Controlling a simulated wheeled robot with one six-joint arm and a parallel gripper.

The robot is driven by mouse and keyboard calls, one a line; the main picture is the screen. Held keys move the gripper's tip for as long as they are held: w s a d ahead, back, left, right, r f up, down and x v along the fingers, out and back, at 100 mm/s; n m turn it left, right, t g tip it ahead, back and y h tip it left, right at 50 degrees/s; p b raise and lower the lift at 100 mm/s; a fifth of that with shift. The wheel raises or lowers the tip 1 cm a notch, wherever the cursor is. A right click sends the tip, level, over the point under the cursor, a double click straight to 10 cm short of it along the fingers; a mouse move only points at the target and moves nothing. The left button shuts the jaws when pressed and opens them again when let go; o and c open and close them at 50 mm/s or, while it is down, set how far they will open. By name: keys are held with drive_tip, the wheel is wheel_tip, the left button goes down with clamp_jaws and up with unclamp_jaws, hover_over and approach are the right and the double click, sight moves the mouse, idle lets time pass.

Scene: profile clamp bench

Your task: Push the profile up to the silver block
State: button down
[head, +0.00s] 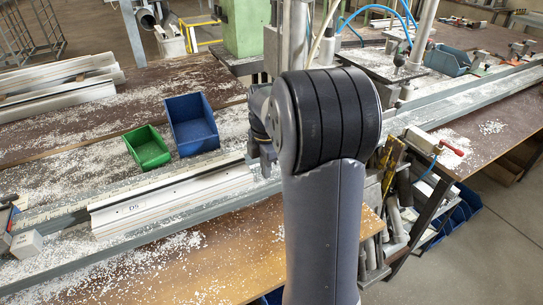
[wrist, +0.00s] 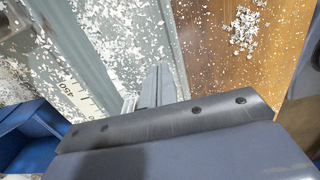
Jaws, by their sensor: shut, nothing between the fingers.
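The profile (head: 165,200) is a long, pale, ribbed bar with dark marks near its left end. It lies along the metal rail on the bench in the head view. My gripper (head: 265,170) is at the profile's right end, partly hidden behind my arm; I cannot tell whether it touches. In the wrist view my gripper (wrist: 157,82) has its fingers shut together and empty, above the pale rail. A small pale grey block (head: 26,243) stands at the far left, beyond the profile's left end; I cannot tell for sure that it is the silver block.
A green bin (head: 148,148) and a blue bin (head: 192,124) stand behind the profile. White chips litter the brown bench (head: 60,135) and the wooden front edge (head: 215,250). A scale (wrist: 78,95) runs beside the rail. More profiles (head: 60,85) lie at the back left.

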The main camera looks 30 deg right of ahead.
sight(209, 190)
drive_tip(key=shift+a, duration=1.2)
drive_tip(key=a+p, duration=0.2)
drive_tip(key=a, duration=1.1)
drive_tip(key=shift+a+r, duration=0.1)
drive_tip(key=shift+a, duration=0.3)
drive_tip(key=shift+d, duration=0.1)
